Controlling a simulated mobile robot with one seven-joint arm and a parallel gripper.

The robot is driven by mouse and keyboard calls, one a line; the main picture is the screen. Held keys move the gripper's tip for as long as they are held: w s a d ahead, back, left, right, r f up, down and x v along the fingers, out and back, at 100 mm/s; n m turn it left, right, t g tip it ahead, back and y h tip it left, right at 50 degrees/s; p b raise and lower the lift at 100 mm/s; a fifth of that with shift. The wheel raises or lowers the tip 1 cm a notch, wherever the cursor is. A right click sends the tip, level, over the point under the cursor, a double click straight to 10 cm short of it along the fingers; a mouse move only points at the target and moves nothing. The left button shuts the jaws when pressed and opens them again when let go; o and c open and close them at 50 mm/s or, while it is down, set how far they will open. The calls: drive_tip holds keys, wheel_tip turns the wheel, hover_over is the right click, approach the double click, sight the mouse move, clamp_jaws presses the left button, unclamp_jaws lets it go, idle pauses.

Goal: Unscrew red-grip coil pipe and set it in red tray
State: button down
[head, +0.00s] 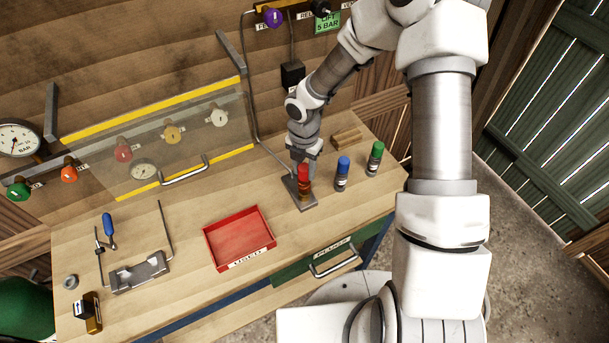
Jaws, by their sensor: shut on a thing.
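The red-grip coil pipe (303,183) stands upright at a grey metal plate (308,205) on the workbench. Its red grip is at the top and a coppery part shows below. My gripper (303,166) reaches down from above and is shut on the red grip. The fingertips are small here and partly hidden by my wrist. Whether the pipe's lower end is still in its seat cannot be told. The red tray (211,247) lies on the bench to the left and nearer the front. It is empty and has a label on its front wall.
A blue-topped piece (342,173) and a green-topped piece (375,158) stand close to the right. A clear panel (190,135) with yellow edges and a handle is behind the tray. A grey bracket (140,272) lies left. Bare bench separates plate and tray.

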drive_tip(key=shift+s+n+p, duration=0.2)
drive_tip(key=shift+n+p, duration=0.2)
drive_tip(key=shift+n, duration=0.5)
drive_tip(key=shift+f+n+b, duration=0.25)
drive_tip(key=shift+n+b, duration=0.15)
drive_tip(key=shift+n, duration=1.4)
drive_tip(key=shift+w+r, duration=0.15)
drive_tip(key=shift+r, duration=2.5)
drive_tip(key=shift+d+f+m, duration=0.15)
drive_tip(key=shift+d+m, duration=0.05)
drive_tip(key=shift+m, duration=0.1)
